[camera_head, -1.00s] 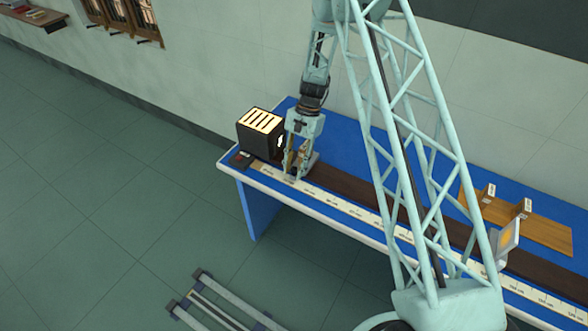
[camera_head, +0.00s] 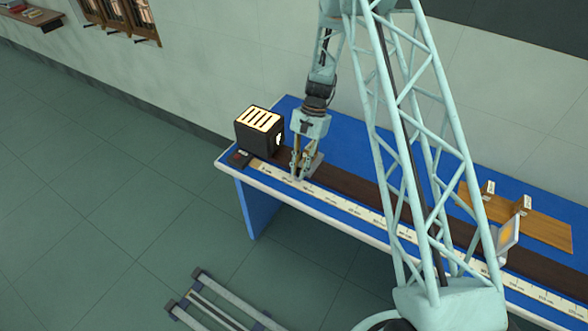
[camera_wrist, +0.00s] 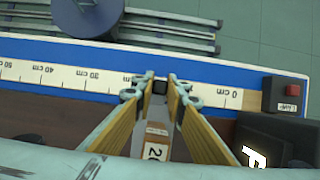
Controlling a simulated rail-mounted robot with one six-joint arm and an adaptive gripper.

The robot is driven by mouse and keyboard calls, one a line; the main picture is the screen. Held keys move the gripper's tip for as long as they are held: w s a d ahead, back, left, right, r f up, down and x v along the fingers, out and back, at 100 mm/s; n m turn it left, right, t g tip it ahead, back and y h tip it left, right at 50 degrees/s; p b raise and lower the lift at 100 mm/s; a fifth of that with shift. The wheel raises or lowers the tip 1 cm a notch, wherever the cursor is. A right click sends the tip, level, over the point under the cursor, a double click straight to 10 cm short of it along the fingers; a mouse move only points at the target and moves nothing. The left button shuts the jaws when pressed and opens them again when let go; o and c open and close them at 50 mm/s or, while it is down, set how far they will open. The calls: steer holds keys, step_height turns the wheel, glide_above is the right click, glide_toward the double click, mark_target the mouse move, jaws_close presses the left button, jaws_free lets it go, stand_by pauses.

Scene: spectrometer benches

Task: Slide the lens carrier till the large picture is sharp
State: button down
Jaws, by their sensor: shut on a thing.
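My gripper (camera_head: 301,168) is down on the dark rail of the bench, close to the lamp box. In the wrist view its fingers (camera_wrist: 160,95) are shut on the lens carrier, whose wooden block with a white label (camera_wrist: 157,142) shows between them. The label is only partly readable. In the head view the fingers hide most of the carrier. The lamp box (camera_head: 258,133) is black with glowing slots and stands left of the gripper. The pale screen (camera_head: 508,236) stands far right along the rail; its picture shows as a small orange patch, too small to judge sharpness.
A white centimetre scale (camera_head: 345,205) runs along the bench front. A lamp switch with a red button (camera_wrist: 292,89) lies by the zero end. The rail between gripper and screen looks clear, though my arm hides part.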

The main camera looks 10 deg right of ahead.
steer(key=s+d+b, duration=0.1)
steer(key=s+d, duration=0.4)
steer(key=s+d+b, duration=0.2)
steer(key=s+d, duration=0.3)
steer(key=d, duration=0.1)
steer(key=shift+s+d+b, duration=0.1)
steer(key=shift+b, duration=0.2)
steer(key=c, duration=2.6)
jaws_free()
steer(key=shift+r, duration=0.1)
steer(key=v, duration=1.1)
steer(key=shift+w+r, duration=0.2)
steer(key=shift+r, duration=0.15)
steer(key=shift+d, duration=0.15)
steer(key=shift+r, duration=0.1)
